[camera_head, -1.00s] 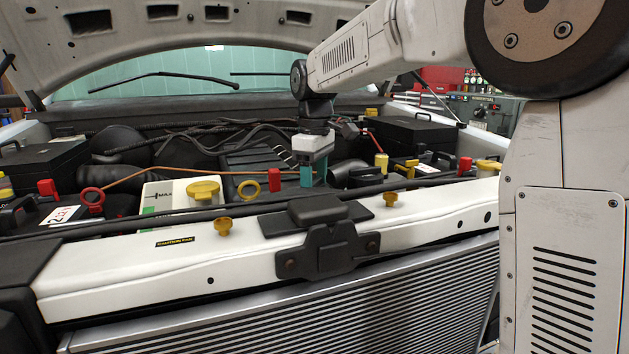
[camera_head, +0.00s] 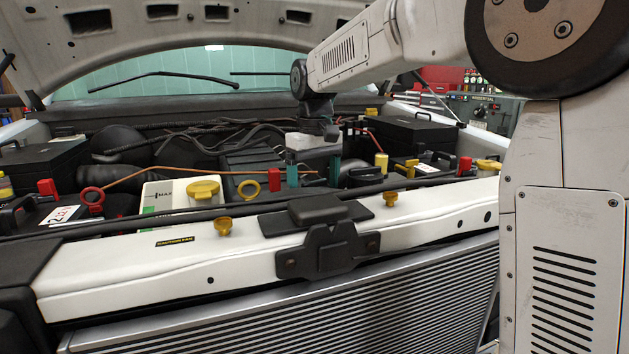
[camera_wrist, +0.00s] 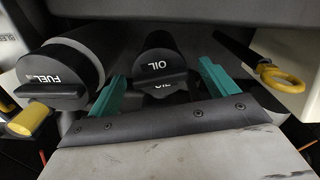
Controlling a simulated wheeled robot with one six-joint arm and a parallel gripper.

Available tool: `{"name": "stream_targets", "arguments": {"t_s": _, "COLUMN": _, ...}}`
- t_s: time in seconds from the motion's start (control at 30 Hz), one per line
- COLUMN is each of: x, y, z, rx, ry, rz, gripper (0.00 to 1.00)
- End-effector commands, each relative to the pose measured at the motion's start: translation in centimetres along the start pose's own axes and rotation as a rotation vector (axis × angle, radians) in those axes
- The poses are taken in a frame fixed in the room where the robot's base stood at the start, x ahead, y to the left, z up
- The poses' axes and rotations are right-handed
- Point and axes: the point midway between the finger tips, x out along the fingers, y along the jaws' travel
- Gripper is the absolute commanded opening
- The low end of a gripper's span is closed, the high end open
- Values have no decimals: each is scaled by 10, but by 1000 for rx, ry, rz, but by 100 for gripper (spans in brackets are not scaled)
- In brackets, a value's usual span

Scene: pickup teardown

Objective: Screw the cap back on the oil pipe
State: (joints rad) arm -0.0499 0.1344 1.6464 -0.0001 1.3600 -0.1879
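The black oil cap (camera_wrist: 160,68), marked OIL, lies ahead of my gripper in the wrist view, with a raised grip bar across it. It sits at the end of a dark pipe; I cannot tell how firmly it is seated. My gripper (camera_wrist: 160,85) has its two teal fingers spread, one on each side of the cap, with visible gaps. In the head view my gripper (camera_head: 314,169) points down into the engine bay, fingers apart. There I cannot make out the oil cap between the fingers.
A black FUEL cap (camera_wrist: 52,88) is left of the oil cap in the wrist view, by a yellow cylinder (camera_wrist: 30,120). A yellow ring handle (camera_wrist: 283,80) is to the right. In the head view, a white reservoir (camera_head: 165,194) and the white front crossbeam (camera_head: 130,262) lie nearer.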

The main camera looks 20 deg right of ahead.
Motion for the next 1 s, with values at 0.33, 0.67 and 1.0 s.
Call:
{"name": "stream_targets", "arguments": {"t_s": 0.33, "x": -11, "y": 0, "z": -1, "rx": -1, "ry": 2, "rz": 0, "gripper": 85}}
{"name": "stream_targets", "arguments": {"t_s": 0.67, "x": -64, "y": 0, "z": -1, "rx": -1, "ry": 2, "rz": 0, "gripper": 85}}
{"name": "stream_targets", "arguments": {"t_s": 1.0, "x": -78, "y": 0, "z": 0, "rx": -1, "ry": -1, "rz": 0, "gripper": 85}}
